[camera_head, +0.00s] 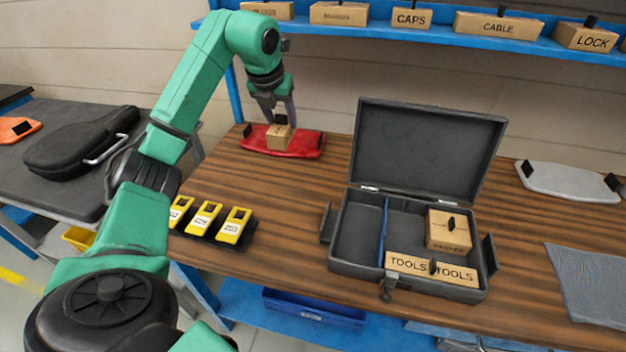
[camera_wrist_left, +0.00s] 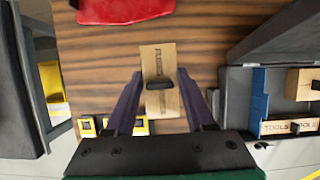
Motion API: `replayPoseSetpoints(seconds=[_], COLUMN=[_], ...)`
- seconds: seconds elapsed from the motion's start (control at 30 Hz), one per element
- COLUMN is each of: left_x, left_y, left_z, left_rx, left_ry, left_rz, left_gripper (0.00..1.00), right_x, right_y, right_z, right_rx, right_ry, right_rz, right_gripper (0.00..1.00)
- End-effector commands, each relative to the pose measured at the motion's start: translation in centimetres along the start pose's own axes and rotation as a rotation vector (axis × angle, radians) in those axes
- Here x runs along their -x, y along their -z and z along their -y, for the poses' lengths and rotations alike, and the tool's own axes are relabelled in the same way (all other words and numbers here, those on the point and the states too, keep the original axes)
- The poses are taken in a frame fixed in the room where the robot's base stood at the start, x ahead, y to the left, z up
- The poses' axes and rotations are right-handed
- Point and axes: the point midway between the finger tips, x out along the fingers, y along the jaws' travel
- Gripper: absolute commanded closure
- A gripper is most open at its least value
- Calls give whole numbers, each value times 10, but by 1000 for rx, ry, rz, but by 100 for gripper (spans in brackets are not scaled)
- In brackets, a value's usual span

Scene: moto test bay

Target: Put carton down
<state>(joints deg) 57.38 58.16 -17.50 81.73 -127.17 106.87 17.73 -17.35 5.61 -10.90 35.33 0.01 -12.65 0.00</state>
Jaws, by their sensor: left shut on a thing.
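My left gripper (camera_head: 280,108) points down and is shut on a small brown carton (camera_head: 278,138). The carton also shows between the fingers in the left wrist view (camera_wrist_left: 162,100), with a dark grip tab and sideways lettering I cannot read surely. In the head view the carton overlaps the red tray (camera_head: 307,144). In the left wrist view the red tray (camera_wrist_left: 125,9) lies beyond the carton, with bare wood behind the carton. The carton looks held above the table; its exact height is unclear. My right gripper is not in view.
An open grey case (camera_head: 357,240) with a blue divider and several cartons stands right of centre. Yellow devices (camera_head: 234,226) lie at the table's left front. A grey tray (camera_head: 566,181) and a ribbed mat (camera_head: 590,284) are at right. The wood between red tray and devices is clear.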

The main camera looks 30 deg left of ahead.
Motion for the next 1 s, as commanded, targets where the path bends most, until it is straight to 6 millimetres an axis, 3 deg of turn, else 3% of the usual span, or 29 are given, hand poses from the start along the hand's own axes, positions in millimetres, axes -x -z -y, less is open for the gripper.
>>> replayPoseSetpoints(seconds=[0.1,0.4,0.73,1.0], left_x=[-38,-122,-171,-174], left_y=[17,52,72,73], left_z=[-1,0,0,-1], left_rx=[-1,0,2,1], left_ry=[-4,-1,0,-1], left_rz=[-10,-6,-4,0], left_gripper=[100,100,100,100], right_x=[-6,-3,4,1], right_y=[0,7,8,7], right_z=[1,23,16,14], right_rx=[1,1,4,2], right_ry=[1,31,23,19], right_rz=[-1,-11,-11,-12], right_gripper=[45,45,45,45])
